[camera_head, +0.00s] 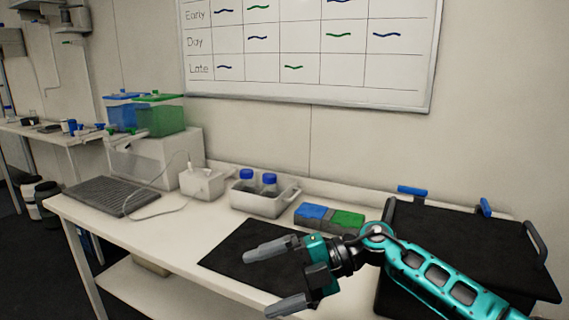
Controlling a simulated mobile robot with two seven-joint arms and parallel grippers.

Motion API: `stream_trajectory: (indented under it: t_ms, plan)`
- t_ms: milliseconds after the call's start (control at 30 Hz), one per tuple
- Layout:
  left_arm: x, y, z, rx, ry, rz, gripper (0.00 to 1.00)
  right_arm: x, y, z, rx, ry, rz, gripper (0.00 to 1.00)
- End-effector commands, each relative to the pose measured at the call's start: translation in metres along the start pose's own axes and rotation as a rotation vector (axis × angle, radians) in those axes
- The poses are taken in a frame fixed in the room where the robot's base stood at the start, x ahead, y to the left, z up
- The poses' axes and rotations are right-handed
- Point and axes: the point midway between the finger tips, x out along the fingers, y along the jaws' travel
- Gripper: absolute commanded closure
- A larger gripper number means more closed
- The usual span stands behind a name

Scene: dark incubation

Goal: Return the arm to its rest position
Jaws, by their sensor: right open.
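My right arm, teal and black, reaches in from the lower right. Its gripper (278,277) is open, with two grey fingers spread apart and nothing between them. It is above the black mat (237,246) on the white bench (173,237) and hides part of the mat. My left gripper is not in view.
A large black box (470,243) with blue clips and a handle stands at the right, partly behind my arm. Blue and green blocks (330,217), a white caddy (259,203) with blue-capped bottles and a grey ridged mat (110,195) are on the bench. The bench's front left is clear.

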Motion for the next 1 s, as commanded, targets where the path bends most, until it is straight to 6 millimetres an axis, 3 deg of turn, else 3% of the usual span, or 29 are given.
stream_trajectory:
  t_ms: [100, 200, 367, 467, 567, 733, 900, 1000]
  plan:
    - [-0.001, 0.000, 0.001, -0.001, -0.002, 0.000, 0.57, 0.021, 0.002, -0.014, 0.086, -0.008, 0.274, 0.00]
    - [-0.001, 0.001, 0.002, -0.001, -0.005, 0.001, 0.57, 0.023, 0.003, -0.017, 0.182, -0.059, 0.487, 0.00]
    - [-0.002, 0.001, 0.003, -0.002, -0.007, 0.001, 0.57, 0.007, -0.014, -0.011, 0.384, -0.200, 0.783, 0.00]
    - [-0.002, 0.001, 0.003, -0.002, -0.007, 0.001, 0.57, -0.010, -0.041, -0.004, 0.540, -0.320, 0.930, 0.00]
    - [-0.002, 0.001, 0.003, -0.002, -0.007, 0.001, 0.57, -0.028, -0.079, -0.001, 0.711, -0.456, 1.046, 0.00]
    - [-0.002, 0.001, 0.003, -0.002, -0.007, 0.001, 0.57, -0.058, -0.168, -0.010, 1.031, -0.713, 1.156, 0.00]
    - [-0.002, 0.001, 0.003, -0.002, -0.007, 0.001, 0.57, -0.077, -0.263, -0.047, 1.354, -0.955, 1.162, 0.00]
    - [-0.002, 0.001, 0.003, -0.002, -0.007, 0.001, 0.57, -0.083, -0.305, -0.073, 1.501, -1.058, 1.133, 0.00]
